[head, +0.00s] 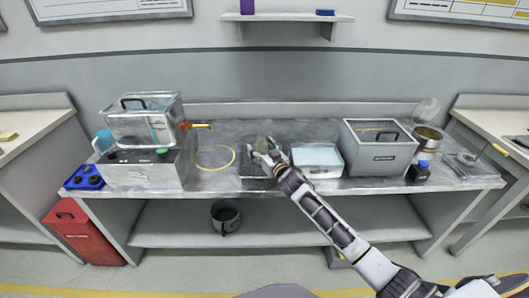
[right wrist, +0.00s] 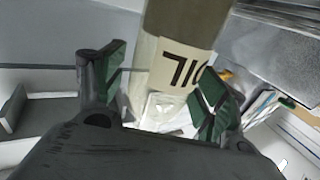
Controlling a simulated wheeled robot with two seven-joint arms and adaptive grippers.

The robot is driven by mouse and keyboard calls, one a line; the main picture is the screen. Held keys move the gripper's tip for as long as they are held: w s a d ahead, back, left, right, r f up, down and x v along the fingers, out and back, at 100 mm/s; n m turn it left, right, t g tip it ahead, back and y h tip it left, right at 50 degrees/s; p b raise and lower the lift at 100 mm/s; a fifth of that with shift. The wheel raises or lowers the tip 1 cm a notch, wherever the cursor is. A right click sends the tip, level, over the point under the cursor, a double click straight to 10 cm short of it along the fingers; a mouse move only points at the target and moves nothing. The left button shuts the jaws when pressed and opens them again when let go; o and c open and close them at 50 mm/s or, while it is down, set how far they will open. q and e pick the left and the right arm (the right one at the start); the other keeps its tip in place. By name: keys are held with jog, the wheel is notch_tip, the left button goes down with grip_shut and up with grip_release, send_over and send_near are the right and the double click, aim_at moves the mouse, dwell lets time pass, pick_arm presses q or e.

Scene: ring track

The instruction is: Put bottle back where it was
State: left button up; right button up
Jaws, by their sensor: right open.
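A pale greenish bottle (right wrist: 185,22) with a cream label reading "71" and a partly hidden character fills the top middle of the right wrist view. In the head view the bottle (head: 262,142) is small, at the middle of the bench by a dark rack or mat (head: 255,172). My right gripper (head: 268,157) is at the bottle, partly covering it. In the right wrist view its green-padded fingers (right wrist: 163,72) are spread on either side of the bottle, with a gap at the left finger. I cannot tell what the bottle's base rests on. My left gripper is not in view.
On the bench, a yellow ring (head: 215,168) lies left of the gripper, and a pale blue-filled tray (head: 318,174) and grey box (head: 380,158) stand right. A metal tank (head: 145,170) is at the left. A wall shelf (head: 287,17) holds a purple item (head: 247,6).

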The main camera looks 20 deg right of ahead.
aim_at(265, 152)
jog(key=shift+r, duration=0.15)
jog(key=shift+s+d, duration=0.15)
jog(key=shift+s, duration=0.6)
jog(key=shift+s+d, duration=0.15)
jog(key=shift+s, duration=0.55)
jog(key=shift+s+d, duration=0.1)
jog(key=shift+s, duration=0.55)
jog(key=shift+s+d+p, duration=0.2)
jog(key=shift+s+p, duration=0.15)
jog(key=shift+s, duration=0.65)
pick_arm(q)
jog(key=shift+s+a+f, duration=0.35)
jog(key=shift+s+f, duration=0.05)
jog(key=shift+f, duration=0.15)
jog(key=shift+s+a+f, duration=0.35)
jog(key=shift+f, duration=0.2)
pick_arm(e)
jog(key=s, duration=0.2)
jog(key=s+d, duration=0.1)
jog(key=s, duration=0.2)
jog(key=shift+s, duration=0.3)
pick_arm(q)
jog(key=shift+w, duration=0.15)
